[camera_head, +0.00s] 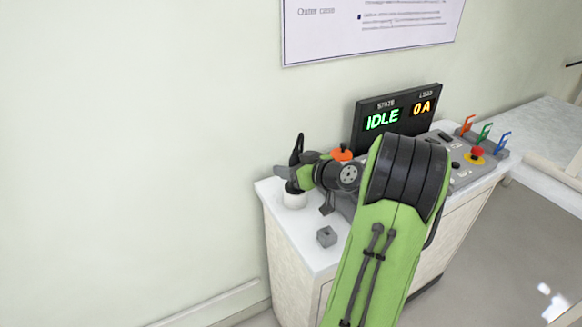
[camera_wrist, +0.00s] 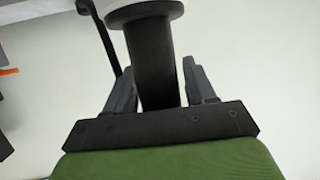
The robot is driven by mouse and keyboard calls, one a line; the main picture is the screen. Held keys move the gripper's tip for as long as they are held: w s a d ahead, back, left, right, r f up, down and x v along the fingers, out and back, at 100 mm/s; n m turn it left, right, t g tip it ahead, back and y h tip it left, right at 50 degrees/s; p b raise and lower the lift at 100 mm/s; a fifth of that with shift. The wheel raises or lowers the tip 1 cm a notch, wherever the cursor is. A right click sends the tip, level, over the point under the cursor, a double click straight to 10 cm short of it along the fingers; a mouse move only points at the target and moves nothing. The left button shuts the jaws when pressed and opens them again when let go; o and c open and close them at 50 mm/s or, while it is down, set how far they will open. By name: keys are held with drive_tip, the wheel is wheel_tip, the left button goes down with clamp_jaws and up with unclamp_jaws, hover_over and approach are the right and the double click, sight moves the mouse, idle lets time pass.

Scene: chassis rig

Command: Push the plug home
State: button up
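My gripper (camera_head: 300,172) is at the back left corner of the white bench, just above a white cup-like holder (camera_head: 294,199). A black upright part, which looks like the plug, rises there in the head view (camera_head: 296,148). In the wrist view a thick black shaft (camera_wrist: 155,62) stands between my two fingers (camera_wrist: 158,82), with a pale collar at its top end. The fingers lie close along both sides of it; whether they press on it I cannot tell. A thin black strip (camera_wrist: 102,38) runs beside the shaft. No socket shows clearly.
A black display (camera_head: 396,112) reads IDLE and 0 A. A console with a red button (camera_head: 477,152) and coloured hooks (camera_head: 484,133) stands at right. A small grey block (camera_head: 326,237) lies near the bench front. An orange knob (camera_head: 341,153) is close behind my gripper.

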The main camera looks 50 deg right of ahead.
drive_tip(key=shift+o, duration=1.2)
drive_tip(key=p+v, duration=0.2)
drive_tip(key=v, duration=1.3)
drive_tip(key=shift+s, duration=0.35)
drive_tip(key=shift+r, duration=0.15)
